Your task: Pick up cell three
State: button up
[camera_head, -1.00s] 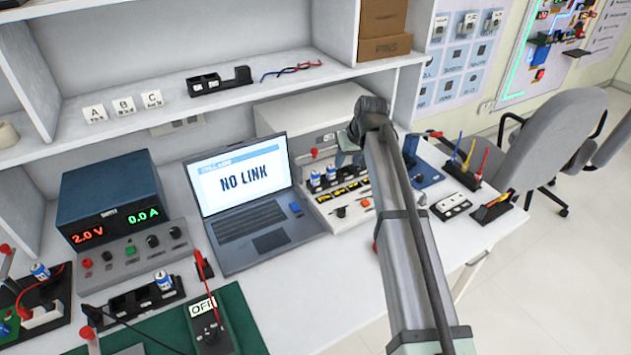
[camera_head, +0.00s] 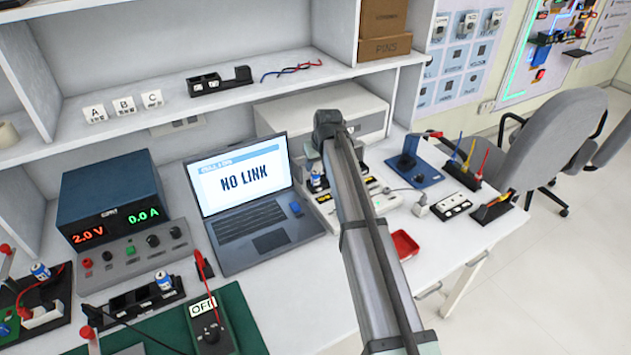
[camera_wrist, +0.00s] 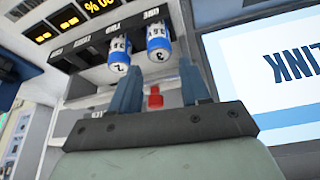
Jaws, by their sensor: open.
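In the wrist view, cell three (camera_wrist: 158,43) is a blue and white cylinder with a "3" on its end. It stands in a dark holder (camera_wrist: 95,50) beside cell two (camera_wrist: 117,50), marked "2". My gripper (camera_wrist: 160,67) is open and empty, its fingers pointing toward cell three, which shows between and beyond the tips. In the head view, my arm hides most of the gripper. One blue and white cell (camera_head: 317,180) shows just left of the arm; its number cannot be read there.
The laptop (camera_head: 245,190) reading "NO LINK" stands close beside the cells. A red knob (camera_wrist: 155,98) shows between my fingers. A red tray (camera_head: 403,245) lies right of my arm. Another cell (camera_head: 163,280) sits in a black holder at front left.

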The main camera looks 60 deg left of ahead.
aim_at(316, 173)
jog(key=shift+d+x, duration=0.2)
jog(key=shift+x, duration=1.25)
jog(key=shift+d+x, duration=0.15)
jog(key=shift+x, duration=1.25)
jog(key=shift+s+f, duration=0.15)
jog(key=shift+f, duration=0.05)
jog(key=shift+c, duration=0.4)
grip_shut()
